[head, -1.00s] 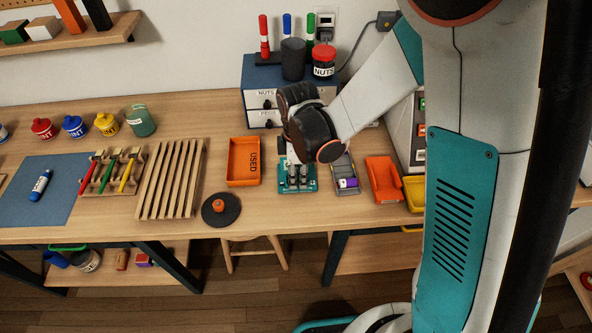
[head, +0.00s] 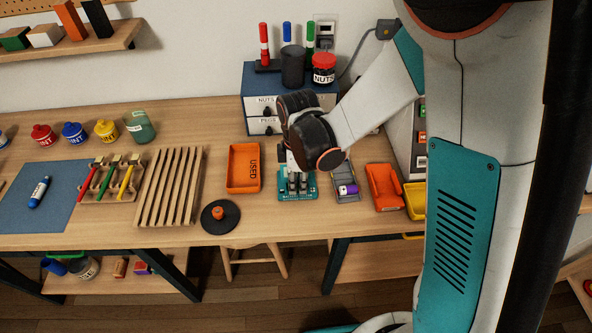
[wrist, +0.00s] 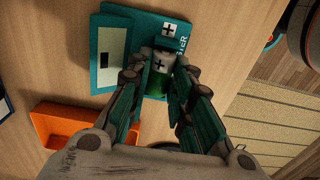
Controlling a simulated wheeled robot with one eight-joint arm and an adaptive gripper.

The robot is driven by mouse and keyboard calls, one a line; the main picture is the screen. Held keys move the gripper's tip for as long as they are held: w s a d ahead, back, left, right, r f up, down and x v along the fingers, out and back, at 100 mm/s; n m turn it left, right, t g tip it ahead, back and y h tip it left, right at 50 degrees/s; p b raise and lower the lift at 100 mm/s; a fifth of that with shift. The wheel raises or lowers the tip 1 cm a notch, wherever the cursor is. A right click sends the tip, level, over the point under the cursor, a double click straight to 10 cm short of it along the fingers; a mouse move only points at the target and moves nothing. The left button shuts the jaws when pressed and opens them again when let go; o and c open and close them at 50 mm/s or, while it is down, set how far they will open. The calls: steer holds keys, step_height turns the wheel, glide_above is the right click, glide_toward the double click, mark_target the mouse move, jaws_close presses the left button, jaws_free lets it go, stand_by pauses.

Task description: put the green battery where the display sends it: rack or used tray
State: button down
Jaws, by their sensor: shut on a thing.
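My gripper (wrist: 158,82) is shut on the green battery (wrist: 159,84), whose pale top end carries a plus mark in the wrist view. In the head view my gripper (head: 297,178) points down over the teal tester (head: 298,196), and the battery is hidden by the fingers. I cannot tell whether the battery touches the tester. In the wrist view the tester's pale display (wrist: 113,52) shows a dark bar, with no text I can read. The orange used tray (head: 232,184), marked USED, looks empty and stands left of the tester. I cannot surely identify the rack.
A grey tray (head: 347,198) with a purple-and-white item stands right of the tester, then an orange bin (head: 384,188). A black disc (head: 208,222) with an orange knob lies front left. A slatted wooden stand (head: 170,190) is farther left. Blue drawers (head: 262,84) stand behind.

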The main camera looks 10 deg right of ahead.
steer(key=shift+r+p, duration=1.9)
steer(key=shift+r, duration=1.25)
